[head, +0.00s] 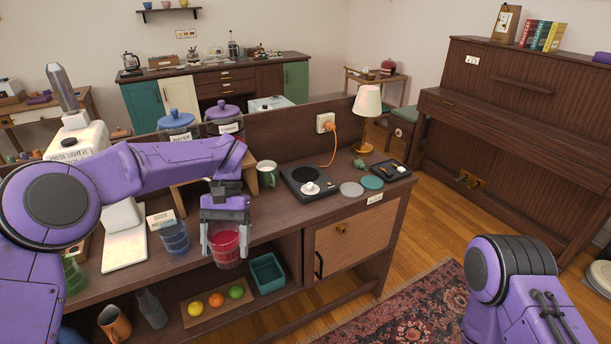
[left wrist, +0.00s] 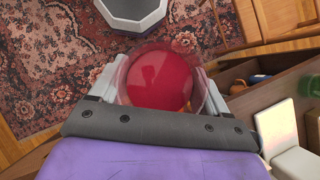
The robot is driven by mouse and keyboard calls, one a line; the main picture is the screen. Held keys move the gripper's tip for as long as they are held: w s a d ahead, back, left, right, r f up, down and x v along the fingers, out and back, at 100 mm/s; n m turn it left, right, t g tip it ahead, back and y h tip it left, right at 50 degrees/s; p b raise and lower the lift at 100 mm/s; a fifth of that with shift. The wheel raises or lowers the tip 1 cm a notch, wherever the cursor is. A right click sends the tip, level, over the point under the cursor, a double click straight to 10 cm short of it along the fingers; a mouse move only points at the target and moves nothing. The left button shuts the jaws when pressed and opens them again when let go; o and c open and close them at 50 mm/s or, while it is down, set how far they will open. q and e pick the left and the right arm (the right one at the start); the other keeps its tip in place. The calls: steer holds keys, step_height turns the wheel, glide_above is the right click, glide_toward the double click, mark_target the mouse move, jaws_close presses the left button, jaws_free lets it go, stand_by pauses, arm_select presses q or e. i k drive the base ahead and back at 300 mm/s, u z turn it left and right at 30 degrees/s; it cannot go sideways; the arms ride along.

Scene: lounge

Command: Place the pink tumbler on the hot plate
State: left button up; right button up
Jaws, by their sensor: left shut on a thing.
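The pink tumbler (head: 226,247) is clear with a red-pink inside. My left gripper (head: 224,222) is shut on it and holds it upright in front of the counter's front edge. In the left wrist view the tumbler (left wrist: 160,78) sits between both fingers of the left gripper (left wrist: 156,88). The hot plate (head: 311,183) is a black square unit on the counter, to the right of the gripper. A small white-and-brown thing (head: 311,188) sits at its front edge. My right arm shows at the lower right, but its gripper is not in view.
A green mug (head: 267,173) stands left of the hot plate, and two round coasters (head: 352,189) lie to its right. A lamp (head: 367,108) stands behind the coasters. A blue tumbler (head: 174,238) stands left of the gripper. A teal bin (head: 267,272) is on the shelf below.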

mark_target(306, 174)
steer(key=z, duration=0.2)
steer(key=i, duration=1.25)
steer(key=u, duration=0.05)
